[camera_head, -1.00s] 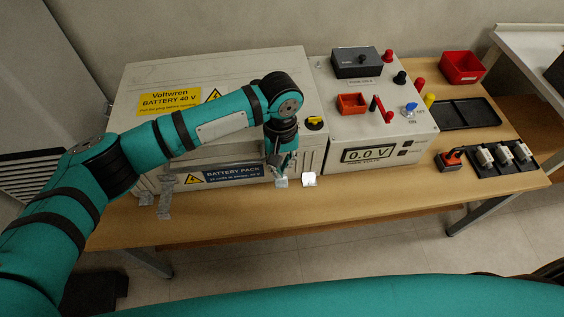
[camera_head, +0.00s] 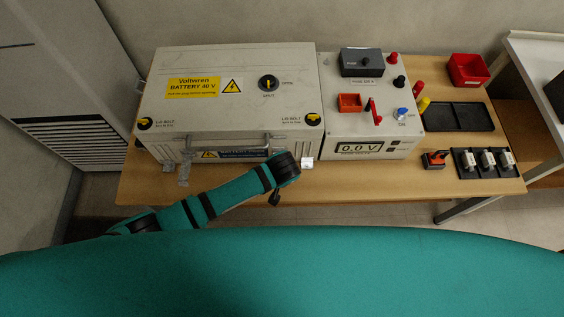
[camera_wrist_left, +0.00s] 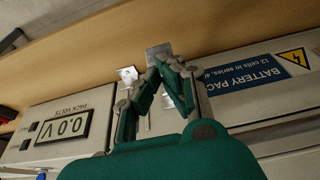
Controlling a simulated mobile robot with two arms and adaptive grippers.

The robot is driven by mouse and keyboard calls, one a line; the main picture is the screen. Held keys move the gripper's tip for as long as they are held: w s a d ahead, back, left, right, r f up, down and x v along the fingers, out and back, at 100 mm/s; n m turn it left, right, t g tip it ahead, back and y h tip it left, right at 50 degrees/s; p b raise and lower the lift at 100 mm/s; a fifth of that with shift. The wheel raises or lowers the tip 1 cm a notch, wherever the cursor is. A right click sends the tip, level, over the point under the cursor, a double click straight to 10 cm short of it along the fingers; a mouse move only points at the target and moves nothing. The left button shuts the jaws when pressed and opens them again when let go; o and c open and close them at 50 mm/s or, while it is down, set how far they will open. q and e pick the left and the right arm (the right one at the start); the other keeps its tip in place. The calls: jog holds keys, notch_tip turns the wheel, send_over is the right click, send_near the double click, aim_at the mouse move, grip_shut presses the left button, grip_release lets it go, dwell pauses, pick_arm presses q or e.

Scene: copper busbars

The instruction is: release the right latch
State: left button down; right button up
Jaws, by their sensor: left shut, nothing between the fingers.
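The battery box (camera_head: 225,105) stands on the table with its lid down. At the right of its front, a small silver latch plate (camera_head: 307,163) shows beside my left wrist. The wrist view shows two silver plates there, one at the fingertips (camera_wrist_left: 158,53) and one to the left of them (camera_wrist_left: 128,75). My left gripper (camera_wrist_left: 160,64) is shut and empty at the box front; I cannot tell whether it touches the plate. In the head view my arm hides part of the right latch area. The left latch (camera_head: 184,172) hangs down the box front. My right gripper is not in view.
A grey bar handle (camera_head: 230,141) runs along the box front. A tester (camera_head: 365,125) reading 0.0 V stands right of the box. Further right are a red bin (camera_head: 467,70), a black tray (camera_head: 458,117) and several modules (camera_head: 488,160). The table front edge is close.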

pick_arm(q)
jog(key=shift+s+f, duration=0.25)
jog(key=shift+f, duration=0.25)
dwell(0.3)
